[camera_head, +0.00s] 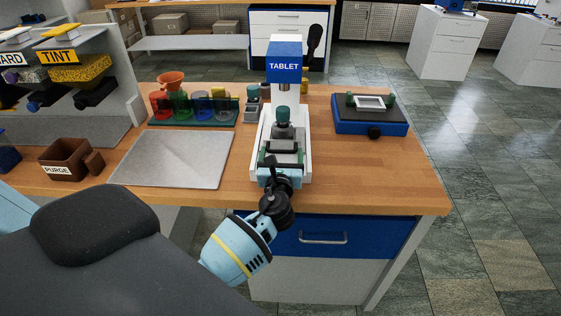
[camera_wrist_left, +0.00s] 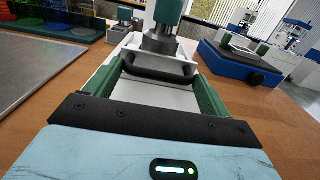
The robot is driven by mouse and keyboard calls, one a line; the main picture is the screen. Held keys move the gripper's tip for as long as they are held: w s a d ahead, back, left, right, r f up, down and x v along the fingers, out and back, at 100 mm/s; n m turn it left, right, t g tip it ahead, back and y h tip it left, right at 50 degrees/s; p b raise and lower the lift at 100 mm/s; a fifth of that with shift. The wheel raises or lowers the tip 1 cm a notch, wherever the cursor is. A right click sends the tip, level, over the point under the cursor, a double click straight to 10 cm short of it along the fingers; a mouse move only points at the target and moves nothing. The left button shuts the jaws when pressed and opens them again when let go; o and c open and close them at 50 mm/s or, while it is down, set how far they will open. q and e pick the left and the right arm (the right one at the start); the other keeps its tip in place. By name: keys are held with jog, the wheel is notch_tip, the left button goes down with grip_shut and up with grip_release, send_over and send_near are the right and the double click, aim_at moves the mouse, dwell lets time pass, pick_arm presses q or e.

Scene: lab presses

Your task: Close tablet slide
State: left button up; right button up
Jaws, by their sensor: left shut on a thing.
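The tablet press (camera_head: 285,66) stands on the wooden bench, a white frame with a blue head labelled TABLET. Its slide (camera_head: 284,146) is a pale grey part low at the front of the press, below a green-topped plunger (camera_head: 282,114). My left gripper (camera_head: 281,161) is at the near end of the press, reaching in from the front. In the left wrist view its green-padded fingers (camera_wrist_left: 158,75) stand on both sides of the slide's black bar handle (camera_wrist_left: 160,71) and are shut on it. The slide's far end is hidden behind the plunger. My right gripper is not in view.
A blue device (camera_head: 371,126) with a black knob stands to the right. A grey mat (camera_head: 172,172) lies to the left, with a rack of coloured cups (camera_head: 190,117) behind it. A brown PURGE box (camera_head: 62,170) is at the far left. The bench's front right is clear.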

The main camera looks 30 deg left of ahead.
pick_arm(q)
jog(key=shift+w, duration=0.25)
jog(key=o, duration=1.1)
jog(key=shift+v, duration=4)
jog(key=shift+a, duration=0.1)
jog(key=shift+c, duration=0.3)
